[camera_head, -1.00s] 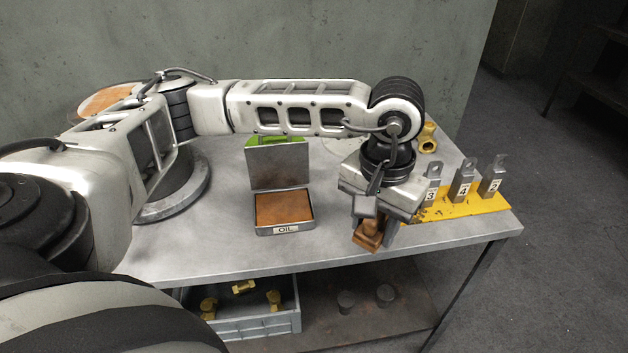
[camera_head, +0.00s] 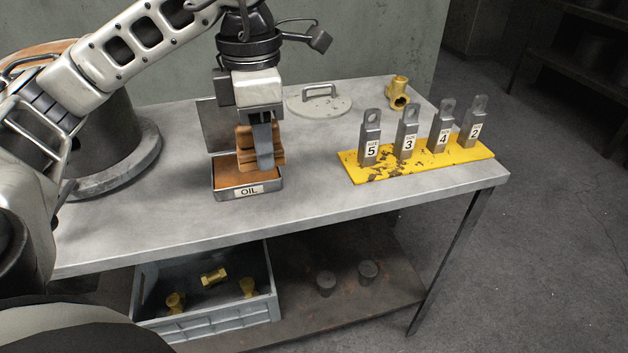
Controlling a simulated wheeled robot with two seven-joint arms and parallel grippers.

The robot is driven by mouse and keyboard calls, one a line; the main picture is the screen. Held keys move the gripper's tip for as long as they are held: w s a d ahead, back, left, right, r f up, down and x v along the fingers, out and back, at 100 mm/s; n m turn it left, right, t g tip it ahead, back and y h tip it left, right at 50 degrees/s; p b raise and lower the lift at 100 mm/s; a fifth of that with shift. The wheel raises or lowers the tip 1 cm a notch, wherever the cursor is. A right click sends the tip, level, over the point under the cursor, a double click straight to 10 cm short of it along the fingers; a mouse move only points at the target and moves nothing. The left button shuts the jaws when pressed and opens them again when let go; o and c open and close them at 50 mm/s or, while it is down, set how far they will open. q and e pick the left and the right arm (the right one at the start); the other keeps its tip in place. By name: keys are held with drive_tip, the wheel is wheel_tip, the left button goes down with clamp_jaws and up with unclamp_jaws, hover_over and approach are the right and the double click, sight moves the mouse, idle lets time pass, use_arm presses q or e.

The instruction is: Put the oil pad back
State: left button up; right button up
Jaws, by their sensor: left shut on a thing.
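The oil pad (camera_head: 245,147) is a brown block with a stepped shape. My left gripper (camera_head: 263,150) is shut on it, pointing down, and holds it upright over the oil tin. The oil tin (camera_head: 246,191) is a shallow metal box labelled OIL with a brown-orange inside. Its grey lid stands open (camera_head: 212,125) behind it, partly hidden by my gripper. The pad's lower end overlaps the tin's inside in the picture; I cannot tell whether it touches the bottom. My right gripper is not in view.
A yellow rack (camera_head: 415,165) holds several numbered grey tags on the right. A round lid with a handle (camera_head: 320,105) and a brass fitting (camera_head: 398,93) lie behind. A grey crate (camera_head: 208,317) with brass parts is on the lower shelf. The front right tabletop is clear.

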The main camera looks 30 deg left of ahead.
use_arm(q)
drive_tip(key=w+f+p, duration=0.1)
drive_tip(key=w+f, duration=0.3)
drive_tip(key=w, duration=0.5)
hover_over(315, 177)
drive_tip(key=f, duration=0.5)
drive_tip(key=shift+s, duration=0.25)
drive_tip(key=shift+w+f, duration=0.3)
drive_tip(key=shift+f, duration=0.15)
drive_tip(key=shift+f+p, duration=0.35)
drive_tip(key=shift+f, duration=1.15)
drive_tip(key=shift+f, duration=0.25)
drive_tip(key=o, duration=0.9)
drive_tip(key=shift+r, duration=0.1)
